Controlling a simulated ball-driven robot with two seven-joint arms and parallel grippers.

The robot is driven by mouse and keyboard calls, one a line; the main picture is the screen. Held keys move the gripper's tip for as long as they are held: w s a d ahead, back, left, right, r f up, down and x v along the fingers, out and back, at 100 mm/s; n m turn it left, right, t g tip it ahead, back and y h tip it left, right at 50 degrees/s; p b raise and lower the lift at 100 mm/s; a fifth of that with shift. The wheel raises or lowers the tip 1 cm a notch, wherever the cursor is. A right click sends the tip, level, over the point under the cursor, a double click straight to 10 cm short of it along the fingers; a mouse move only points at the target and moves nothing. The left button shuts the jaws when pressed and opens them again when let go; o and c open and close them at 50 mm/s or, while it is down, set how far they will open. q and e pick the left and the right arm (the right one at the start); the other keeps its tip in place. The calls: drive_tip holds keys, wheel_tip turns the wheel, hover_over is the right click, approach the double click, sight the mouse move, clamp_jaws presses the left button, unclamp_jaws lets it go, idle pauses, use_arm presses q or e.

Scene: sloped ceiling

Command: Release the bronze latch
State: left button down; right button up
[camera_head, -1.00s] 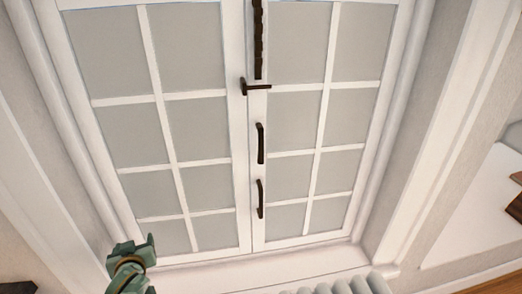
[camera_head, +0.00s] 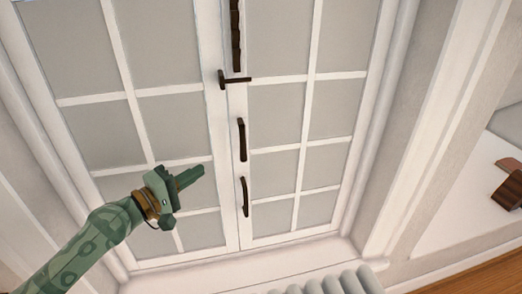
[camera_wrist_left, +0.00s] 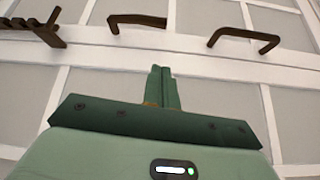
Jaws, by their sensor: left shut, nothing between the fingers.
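The bronze latch (camera_head: 235,79) is a dark crosswise lever on the middle seam of a white double window (camera_head: 228,150). It also shows at the upper left of the left wrist view (camera_wrist_left: 47,30). My green left gripper (camera_head: 200,173) is shut and empty in front of the left window panel, below and left of the latch. In the left wrist view its closed fingers (camera_wrist_left: 161,72) point toward the window frame, apart from the latch. My right gripper is not in view.
Two dark pull handles, an upper one (camera_head: 242,139) and a lower one (camera_head: 245,197), sit below the latch. A dark notched bar (camera_head: 235,35) runs above it. A white ribbed radiator (camera_head: 335,283) stands at the bottom. A brown object (camera_head: 508,190) is at the right.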

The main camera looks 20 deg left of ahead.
sight(242, 141)
use_arm(q)
drive_tip(key=shift+d+r+h, duration=0.4)
drive_tip(key=shift+d+r, duration=0.1)
drive_tip(key=shift+d, duration=0.25)
drive_tip(key=shift+w, duration=0.15)
drive_tip(key=p+x, duration=0.2)
drive_tip(key=x, duration=0.6)
drive_tip(key=shift+w, duration=0.3)
drive_tip(key=shift+w+d, duration=0.35)
drive_tip(key=shift+w, duration=0.2)
drive_tip(key=shift+p, duration=0.35)
